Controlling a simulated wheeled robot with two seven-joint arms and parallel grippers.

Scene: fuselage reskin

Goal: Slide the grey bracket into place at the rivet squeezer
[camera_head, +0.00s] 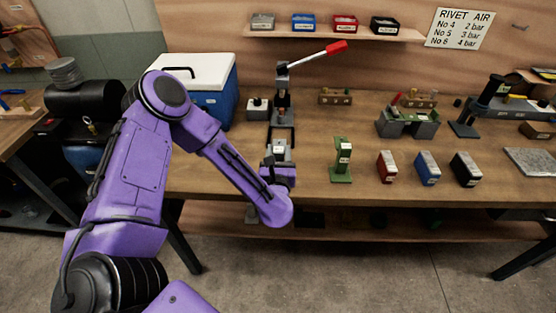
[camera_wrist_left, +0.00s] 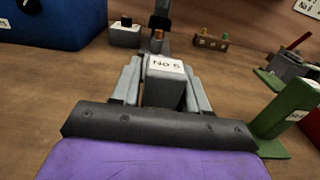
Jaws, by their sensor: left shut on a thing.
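The grey bracket (camera_head: 279,151) is a block with a white "No" label; its digit is hard to read. It also shows in the left wrist view (camera_wrist_left: 166,88), between the two grey fingers. My left gripper (camera_head: 278,163) is shut on it, near the bench's front edge. The rivet squeezer (camera_head: 283,92), with its red-tipped lever (camera_head: 336,48), stands straight behind the bracket. Its lower part shows in the left wrist view (camera_wrist_left: 159,22), apart from the bracket as far as I can tell. My right gripper is not in view.
A green stand (camera_head: 341,162) is close right of my left gripper. Red (camera_head: 387,167), blue (camera_head: 427,168) and black (camera_head: 466,169) blocks stand farther right. A blue cooler (camera_head: 218,84) and a small grey block (camera_head: 257,109) are left of the squeezer.

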